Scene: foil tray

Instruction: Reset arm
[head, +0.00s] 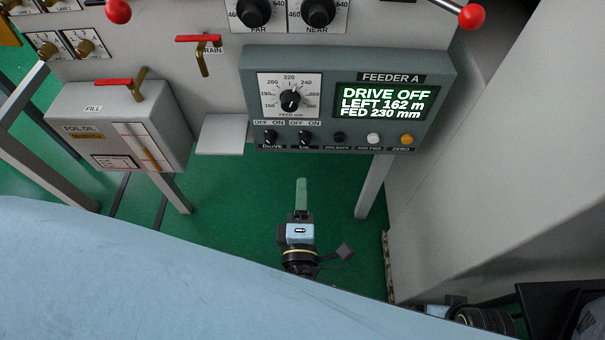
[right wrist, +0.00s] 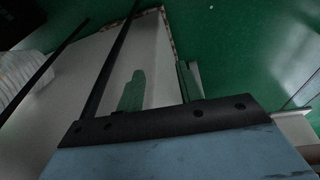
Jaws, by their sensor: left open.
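My left gripper (head: 301,188) is in the middle of the head view, above the green floor and below the feeder panel. It is open, but its fingers overlap in this view, and nothing shows in it. It is apart from the panel. My right gripper (right wrist: 160,88) shows in the right wrist view with two green fingers spread apart and nothing between them. Its fingers do not show in the head view.
The grey feeder panel (head: 447,72) reads DRIVE OFF, LEFT 162 m, FED 230 mm. A foil oil box (head: 118,105) with a red-handled valve (head: 115,83) is at left. A small grey shelf (head: 221,133) juts out beside the panel. A large grey housing (head: 500,180) bounds the right.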

